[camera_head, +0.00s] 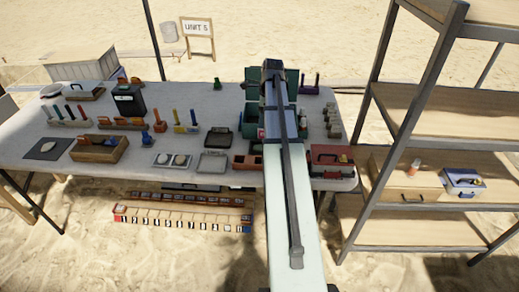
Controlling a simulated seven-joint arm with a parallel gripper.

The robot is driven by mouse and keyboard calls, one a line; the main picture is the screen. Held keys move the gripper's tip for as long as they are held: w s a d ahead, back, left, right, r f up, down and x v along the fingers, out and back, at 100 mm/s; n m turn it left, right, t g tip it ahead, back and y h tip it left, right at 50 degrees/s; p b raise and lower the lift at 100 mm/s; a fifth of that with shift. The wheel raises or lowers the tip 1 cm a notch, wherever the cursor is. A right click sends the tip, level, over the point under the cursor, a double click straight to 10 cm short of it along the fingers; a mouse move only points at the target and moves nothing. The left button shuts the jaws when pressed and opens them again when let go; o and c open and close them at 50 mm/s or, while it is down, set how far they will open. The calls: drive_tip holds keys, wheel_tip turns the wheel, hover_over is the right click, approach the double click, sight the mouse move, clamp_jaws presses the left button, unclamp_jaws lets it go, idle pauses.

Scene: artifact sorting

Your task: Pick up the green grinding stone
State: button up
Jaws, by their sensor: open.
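A small green object (217,84) stands near the back edge of the table, left of my arm. It may be the green grinding stone, but it is too small to tell. My gripper (272,68) is at the far end of my arm, over the back of the table and right of the small green object. I see it from behind. It is open; its fingertips and whatever lies under it are hidden by my arm.
The white-topped table (185,100) holds several trays, coloured peg racks, a dark box (129,100) and a wooden crate (100,148). A red toolbox (330,158) sits at its right front. A metal shelf unit (415,140) stands close on the right.

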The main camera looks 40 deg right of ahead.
hover_over(260, 147)
wheel_tip(260, 147, down, 8)
drive_tip(key=shift+f, duration=2.75)
drive_tip(key=c, duration=0.7)
drive_tip(key=shift+r, duration=0.1)
